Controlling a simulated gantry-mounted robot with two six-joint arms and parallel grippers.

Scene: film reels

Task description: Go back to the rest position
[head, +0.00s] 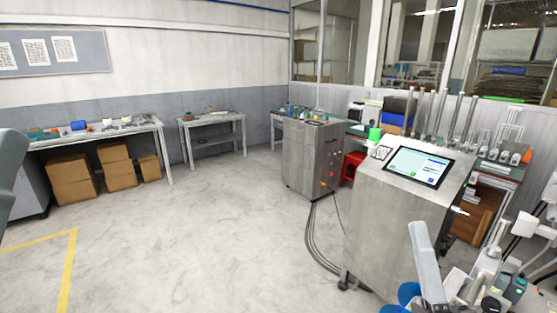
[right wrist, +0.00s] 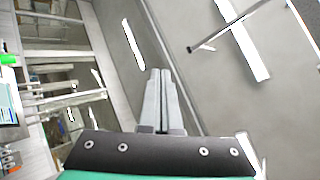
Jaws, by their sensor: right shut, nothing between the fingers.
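My right gripper (right wrist: 161,72) shows in the right wrist view with its two pale grey fingers pressed together and nothing between them. They point up past a dark mounting plate, with grey wall and ceiling surfaces behind. In the head view my right arm is at the lower right, in front of the steel console (head: 390,225); its gripper is hard to make out among the cluttered parts there. My left gripper is not in view; a grey shape at the left edge of the head view may be part of my left arm.
The console carries a lit screen (head: 418,166). A steel cabinet (head: 312,160) stands behind it, with cables on the floor between. A workbench (head: 95,135) with cardboard boxes (head: 72,182) below is at the left. The middle floor (head: 200,235) is clear.

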